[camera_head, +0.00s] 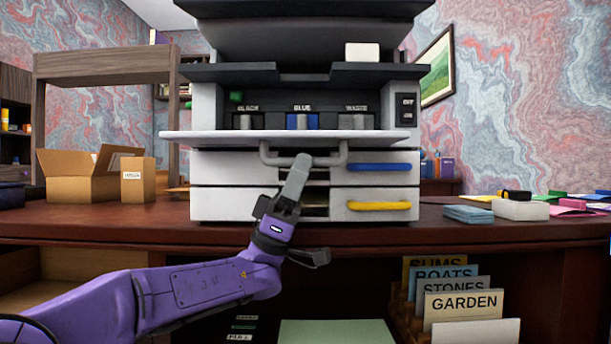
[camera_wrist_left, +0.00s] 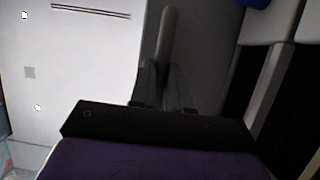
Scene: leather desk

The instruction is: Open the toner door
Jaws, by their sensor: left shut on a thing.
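The printer stands on the desk with its white toner door (camera_head: 290,136) swung down, seen nearly edge-on as a flat shelf. Above the door, the bay shows slots labelled BLACK, BLUE and WASTE, with a blue cartridge (camera_head: 302,121) in the middle. A grey bar handle (camera_head: 270,156) hangs under the door's front edge. My left gripper (camera_head: 299,165) reaches up from below and is shut on the handle. In the left wrist view, the gripper (camera_wrist_left: 165,90) is dark around the handle, and a white panel (camera_wrist_left: 80,75) fills the left. My right gripper is not in view.
Drawers with a blue handle (camera_head: 378,167) and a yellow handle (camera_head: 379,205) sit below the door, close to my arm. Cardboard boxes (camera_head: 80,187) stand left. Blue cards (camera_head: 468,214) and a white block (camera_head: 520,210) lie right.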

